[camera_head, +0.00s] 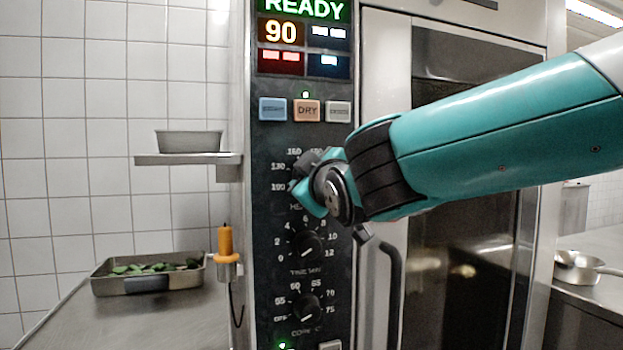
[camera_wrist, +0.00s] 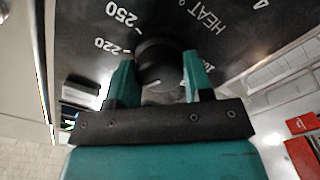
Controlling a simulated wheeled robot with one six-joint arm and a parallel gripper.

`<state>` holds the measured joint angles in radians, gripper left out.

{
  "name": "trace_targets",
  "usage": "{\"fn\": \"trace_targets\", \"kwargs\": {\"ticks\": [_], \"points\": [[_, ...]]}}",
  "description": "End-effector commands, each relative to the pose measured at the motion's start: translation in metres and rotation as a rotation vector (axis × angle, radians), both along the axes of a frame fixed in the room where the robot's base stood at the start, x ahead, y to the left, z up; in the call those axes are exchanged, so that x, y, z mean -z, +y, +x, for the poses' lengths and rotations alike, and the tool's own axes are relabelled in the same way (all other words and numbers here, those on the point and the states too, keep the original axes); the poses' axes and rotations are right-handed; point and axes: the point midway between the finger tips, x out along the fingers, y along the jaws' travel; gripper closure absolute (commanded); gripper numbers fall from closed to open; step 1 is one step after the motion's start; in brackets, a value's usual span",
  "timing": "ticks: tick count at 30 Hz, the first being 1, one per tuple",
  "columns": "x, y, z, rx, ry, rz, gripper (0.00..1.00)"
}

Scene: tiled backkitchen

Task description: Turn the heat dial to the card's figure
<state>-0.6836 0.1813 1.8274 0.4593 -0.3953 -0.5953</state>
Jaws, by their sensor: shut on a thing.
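The heat dial (camera_wrist: 165,52) is a round black knob on the dark control panel, seen close up in the wrist view. My gripper (camera_wrist: 158,78) has its two teal fingers on opposite sides of the knob, shut on it. A small pale mark shows on the knob's near side; I cannot tell which figure it points at. The figures 250 and 220 are printed beside it. In the head view my gripper (camera_head: 314,184) covers the knob, with 130 and 100 visible left of it. I make out no readable card.
Below are the time dial (camera_head: 307,245) and another dial (camera_head: 307,307). Above are three buttons, the middle marked DRY (camera_head: 307,109), and a display (camera_head: 304,38) showing READY and 90. An oven door handle (camera_head: 391,290) stands right. A metal tray of greens (camera_head: 147,283) is left.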

Motion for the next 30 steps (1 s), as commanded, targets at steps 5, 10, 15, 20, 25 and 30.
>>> {"fn": "trace_targets", "kwargs": {"ticks": [5, 10, 15, 20, 25, 30], "points": [[-0.004, -0.002, 0.001, 0.005, -0.010, 0.004, 0.30], [-0.003, -0.001, 0.001, 0.002, -0.006, 0.002, 0.28], [-0.002, -0.001, -0.002, 0.001, -0.005, 0.001, 0.28], [0.000, -0.006, -0.023, -0.001, -0.005, 0.001, 0.28], [0.001, -0.016, -0.063, -0.003, -0.007, 0.003, 0.28], [0.001, -0.027, -0.106, -0.005, -0.007, 0.003, 0.28]]}}
